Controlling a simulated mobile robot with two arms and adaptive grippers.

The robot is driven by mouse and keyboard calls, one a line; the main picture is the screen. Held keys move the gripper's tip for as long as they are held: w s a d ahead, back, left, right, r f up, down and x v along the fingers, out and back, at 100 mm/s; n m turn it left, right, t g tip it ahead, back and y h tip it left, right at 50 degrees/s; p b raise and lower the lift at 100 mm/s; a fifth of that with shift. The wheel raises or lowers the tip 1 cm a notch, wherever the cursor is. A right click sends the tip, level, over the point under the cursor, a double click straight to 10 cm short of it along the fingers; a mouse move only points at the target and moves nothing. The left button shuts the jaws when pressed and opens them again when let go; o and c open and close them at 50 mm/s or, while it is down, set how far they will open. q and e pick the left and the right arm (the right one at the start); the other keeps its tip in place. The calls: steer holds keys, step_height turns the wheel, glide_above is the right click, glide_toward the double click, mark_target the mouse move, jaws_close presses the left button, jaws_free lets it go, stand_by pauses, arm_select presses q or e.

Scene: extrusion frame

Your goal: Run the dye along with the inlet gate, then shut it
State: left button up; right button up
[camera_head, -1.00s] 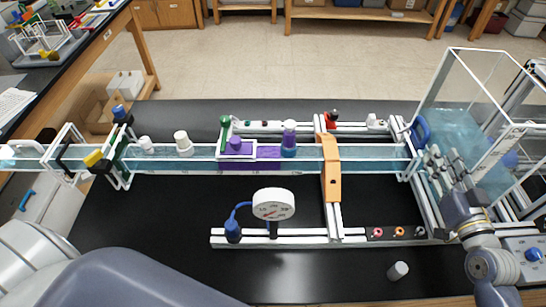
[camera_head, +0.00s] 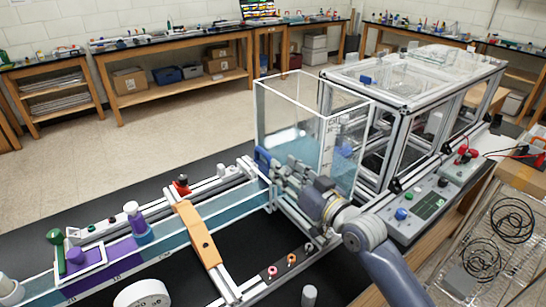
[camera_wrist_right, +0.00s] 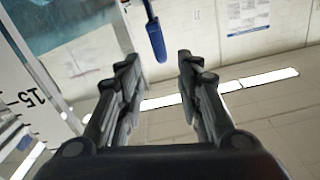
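The inlet gate's blue handle (camera_head: 262,158) stands at the channel end against the clear water tank (camera_head: 300,105). My right gripper (camera_head: 280,172) is close beside it. In the right wrist view, the open fingers (camera_wrist_right: 158,60) have the blue handle (camera_wrist_right: 155,38) between or just beyond their tips, with gaps on both sides. I cannot tell whether the gate is up or down. Purple dye (camera_head: 105,262) lies in the left part of the channel, with teal water (camera_head: 222,205) between it and the tank. My left gripper is out of view.
An orange bridge piece (camera_head: 196,235) crosses the channel. A control panel (camera_head: 420,207) is right of my right arm. A gauge (camera_head: 142,295) is at the bottom edge.

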mark_target(267, 156)
steer(key=p+x, duration=0.1)
steer(key=x, duration=0.3)
steer(key=shift+a+r, duration=0.15)
steer(key=shift+r, duration=0.05)
steer(key=x, duration=0.4)
steer(key=shift+a+p, duration=0.1)
steer(key=shift+p, duration=0.3)
steer(key=shift+x, duration=0.8)
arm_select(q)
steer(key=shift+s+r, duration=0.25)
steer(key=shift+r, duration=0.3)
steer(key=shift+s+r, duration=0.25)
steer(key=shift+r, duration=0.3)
arm_select(e)
steer(key=shift+f, duration=0.15)
steer(key=shift+c, duration=0.5)
jaws_close()
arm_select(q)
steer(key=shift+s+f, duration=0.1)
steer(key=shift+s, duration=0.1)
arm_select(e)
steer(key=shift+f, duration=0.1)
